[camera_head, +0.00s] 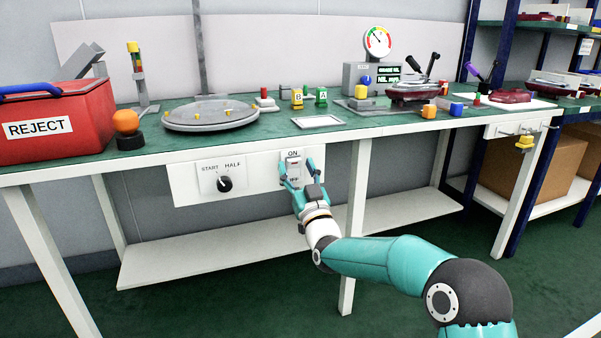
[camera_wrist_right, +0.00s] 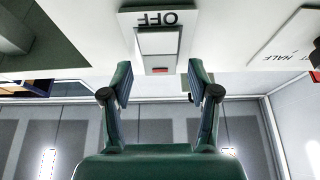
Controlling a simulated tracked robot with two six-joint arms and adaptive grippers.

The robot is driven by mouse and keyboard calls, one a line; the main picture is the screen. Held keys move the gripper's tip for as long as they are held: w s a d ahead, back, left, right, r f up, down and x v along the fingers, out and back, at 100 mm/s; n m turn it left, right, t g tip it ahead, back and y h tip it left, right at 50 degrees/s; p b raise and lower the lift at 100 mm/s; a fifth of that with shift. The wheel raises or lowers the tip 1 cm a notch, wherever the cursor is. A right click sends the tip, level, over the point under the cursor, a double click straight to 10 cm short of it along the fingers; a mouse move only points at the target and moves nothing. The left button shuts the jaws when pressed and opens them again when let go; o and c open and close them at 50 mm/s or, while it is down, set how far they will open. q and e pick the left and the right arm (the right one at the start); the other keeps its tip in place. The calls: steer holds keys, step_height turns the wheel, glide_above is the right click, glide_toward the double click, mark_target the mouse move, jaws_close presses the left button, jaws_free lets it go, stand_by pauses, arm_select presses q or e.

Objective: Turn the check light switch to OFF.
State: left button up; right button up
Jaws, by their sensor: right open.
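The check light switch (camera_head: 293,166) is a grey rocker on a white panel under the front edge of the green-topped bench. In the head view, ON is printed above it and the OFF label below is partly covered by my gripper. My right gripper (camera_head: 296,170) is in front of it with its fingers apart, one to each side. In the right wrist view the switch (camera_wrist_right: 158,42) shows between and beyond the open fingers (camera_wrist_right: 158,80), with an upside-down OFF label and a small reddish mark. Contact cannot be told. My left gripper is not in view.
A START/HALF knob (camera_head: 224,184) sits left of the switch on the same panel. A bench leg (camera_head: 356,190) stands just right of my gripper. A low shelf (camera_head: 220,248) runs underneath. On the bench are a red REJECT bin (camera_head: 90,112), a turntable (camera_head: 210,116) and a gauge (camera_head: 378,41).

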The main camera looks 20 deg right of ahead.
steer(key=shift+s, duration=0.1)
steer(key=v, duration=1.2)
stand_by(0.4)
